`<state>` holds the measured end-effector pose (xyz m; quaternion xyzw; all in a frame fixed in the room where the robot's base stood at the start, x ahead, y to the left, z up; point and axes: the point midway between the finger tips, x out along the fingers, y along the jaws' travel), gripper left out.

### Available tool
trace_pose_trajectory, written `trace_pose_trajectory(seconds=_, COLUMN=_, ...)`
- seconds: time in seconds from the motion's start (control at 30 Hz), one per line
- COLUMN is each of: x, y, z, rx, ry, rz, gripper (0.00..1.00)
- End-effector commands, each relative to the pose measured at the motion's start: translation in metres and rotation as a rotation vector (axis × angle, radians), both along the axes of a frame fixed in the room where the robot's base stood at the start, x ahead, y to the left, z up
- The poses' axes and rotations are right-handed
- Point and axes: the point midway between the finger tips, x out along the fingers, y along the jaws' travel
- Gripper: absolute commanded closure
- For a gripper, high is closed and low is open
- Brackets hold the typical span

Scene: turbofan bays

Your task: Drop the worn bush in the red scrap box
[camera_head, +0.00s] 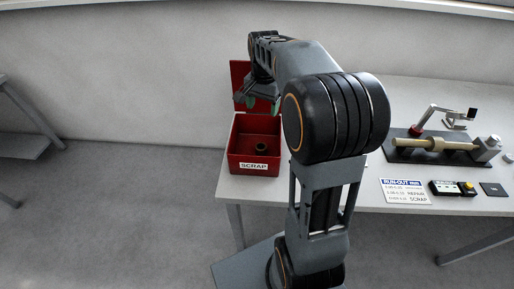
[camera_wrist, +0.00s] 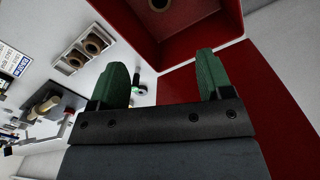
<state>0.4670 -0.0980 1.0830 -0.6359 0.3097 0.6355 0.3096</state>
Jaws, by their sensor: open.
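The red scrap box (camera_head: 240,153) stands at the left end of the table with its red lid (camera_head: 238,72) raised at the back. A dark, brownish ring-shaped bush (camera_head: 261,147) lies inside on the box floor. In the wrist view the bush (camera_wrist: 159,4) is cut by the top edge, inside the red box (camera_wrist: 205,42). My gripper (camera_head: 262,104) is above the back of the box, by the lid. In the wrist view my gripper (camera_wrist: 163,75) has its green fingers wide apart with nothing between them. The bush is apart from the fingers.
In the wrist view a pale holder (camera_wrist: 84,50) carries two ring-shaped parts beside the box. A test fixture with a shaft (camera_head: 435,144), a printed run-out card (camera_head: 405,191) and a small readout box (camera_head: 452,188) occupy the table's right side. My arm hides the middle.

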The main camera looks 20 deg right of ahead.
Motion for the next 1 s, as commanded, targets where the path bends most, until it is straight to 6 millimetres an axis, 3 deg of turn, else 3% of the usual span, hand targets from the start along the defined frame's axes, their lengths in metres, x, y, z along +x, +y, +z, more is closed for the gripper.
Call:
trace_pose_trajectory(seconds=0.2, x=0.0, y=0.0, z=0.037, rx=0.0, ry=-0.003, rz=0.0, gripper=0.27)
trace_pose_trajectory(seconds=0.4, x=0.0, y=0.0, z=0.053, rx=-0.001, ry=-0.001, rz=0.0, gripper=0.27)
trace_pose_trajectory(seconds=1.0, x=0.0, y=0.0, z=0.056, rx=0.0, ry=0.0, rz=0.0, gripper=0.27)
